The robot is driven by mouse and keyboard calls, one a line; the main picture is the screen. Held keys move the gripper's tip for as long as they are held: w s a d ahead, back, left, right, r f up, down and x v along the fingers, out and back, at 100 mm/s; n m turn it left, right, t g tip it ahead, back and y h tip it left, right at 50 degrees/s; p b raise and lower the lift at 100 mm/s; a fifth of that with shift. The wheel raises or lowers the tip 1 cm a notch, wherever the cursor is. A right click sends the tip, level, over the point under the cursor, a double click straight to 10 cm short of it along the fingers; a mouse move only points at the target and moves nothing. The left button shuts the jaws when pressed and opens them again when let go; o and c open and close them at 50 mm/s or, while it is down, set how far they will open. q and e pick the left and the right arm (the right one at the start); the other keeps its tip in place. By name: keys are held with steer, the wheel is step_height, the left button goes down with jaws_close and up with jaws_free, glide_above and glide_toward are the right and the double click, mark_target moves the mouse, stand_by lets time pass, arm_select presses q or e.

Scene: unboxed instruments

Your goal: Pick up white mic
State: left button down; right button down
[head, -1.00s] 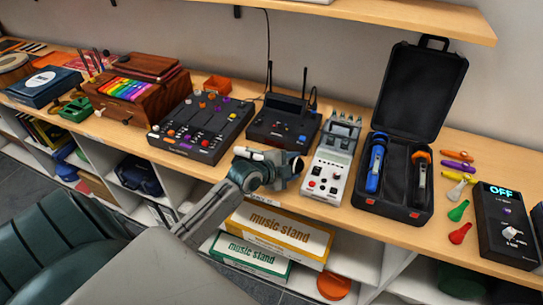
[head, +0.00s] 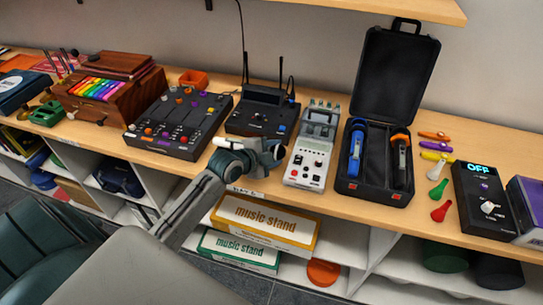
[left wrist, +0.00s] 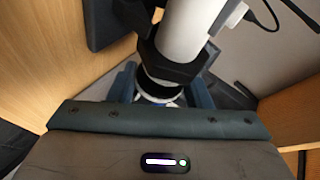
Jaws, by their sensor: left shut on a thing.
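The white mic (head: 228,143) shows in the head view as a short white cylinder sticking out to the left of my left gripper (head: 258,152). In the left wrist view the white mic (left wrist: 190,32) is large and close, with a black collar, and stands between the blue-grey fingers of my left gripper (left wrist: 160,92). The gripper is shut on it, at the shelf's front edge before the black receiver. The mic's far end is cut off in the wrist view. My right gripper is not in view.
The wooden shelf top (head: 480,145) holds a black mixer (head: 180,122), a black receiver (head: 262,120) with antennas, a grey-white device (head: 308,165) and an open black case (head: 395,80) with a blue mic (head: 356,152) and an orange-topped mic (head: 400,160). Music stand boxes (head: 265,222) lie below.

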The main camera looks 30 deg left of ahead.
arm_select(q)
steer(key=shift+s+r+b, duration=0.2)
steer(key=shift+r+b, duration=0.1)
steer(key=shift+r, duration=0.2)
steer(key=shift+s+r+b, duration=0.2)
steer(key=shift+r+b, duration=0.1)
steer(key=shift+r, duration=0.15)
steer(key=s, duration=0.2)
steer(key=s+a+b, duration=0.1)
steer(key=s, duration=0.4)
steer(key=shift+a+r+b, duration=0.15)
steer(key=shift+r+b, duration=0.15)
steer(key=shift+b, duration=0.05)
steer(key=s+a+r+p, duration=0.1)
steer(key=s, duration=0.7)
